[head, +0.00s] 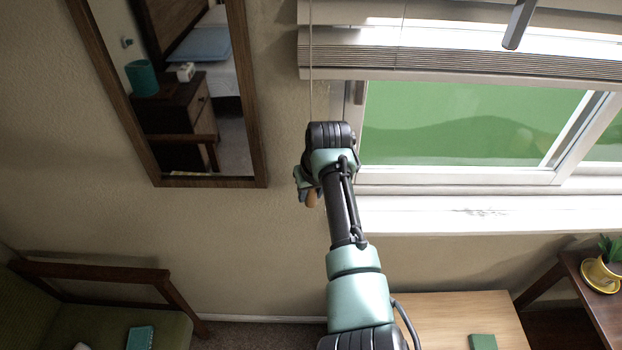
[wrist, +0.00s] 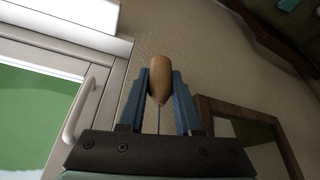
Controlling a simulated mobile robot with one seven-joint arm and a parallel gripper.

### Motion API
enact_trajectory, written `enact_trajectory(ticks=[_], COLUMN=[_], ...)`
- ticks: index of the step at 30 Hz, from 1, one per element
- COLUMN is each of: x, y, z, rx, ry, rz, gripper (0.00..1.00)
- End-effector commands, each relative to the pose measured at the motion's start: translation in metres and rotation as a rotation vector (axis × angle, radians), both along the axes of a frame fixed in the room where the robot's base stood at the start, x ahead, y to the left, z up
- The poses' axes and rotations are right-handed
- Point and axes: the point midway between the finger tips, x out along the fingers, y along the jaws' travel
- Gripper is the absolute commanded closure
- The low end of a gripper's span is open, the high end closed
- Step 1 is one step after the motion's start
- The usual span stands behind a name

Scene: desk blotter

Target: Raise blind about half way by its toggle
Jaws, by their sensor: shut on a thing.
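The blind (head: 480,58) hangs at the top of the window in the head view, its slats bunched above the lower rail, with green glass bare below. Its cord (head: 310,75) runs down along the blind's left side to my gripper. The toggle is a tan wooden piece (wrist: 159,80), held between the two blue fingers of my gripper (wrist: 160,95) in the wrist view. The cord shows below it there. In the head view my gripper (head: 307,190) is left of the window frame, and the toggle's tan end (head: 312,198) shows at it.
A wood-framed mirror (head: 260,150) hangs on the wall left of my gripper. The white sill (head: 480,214) lies to the right. Below are a green chair (head: 40,310), a wooden table (head: 450,310) and a potted plant (head: 608,255).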

Motion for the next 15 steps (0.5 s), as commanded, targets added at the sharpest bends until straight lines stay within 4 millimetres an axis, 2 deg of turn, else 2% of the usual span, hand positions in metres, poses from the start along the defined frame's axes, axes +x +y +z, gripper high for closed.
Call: enact_trajectory(ticks=[1, 6, 15], x=[-0.002, -0.001, 0.0], y=[0.001, 0.001, 0.0], z=[-0.021, -0.044, -0.055], rx=[0.002, 0.003, 0.002], ry=[0.007, 0.003, 0.0], rz=[-0.001, -0.001, -0.001], gripper=[1.0, 1.0, 1.0])
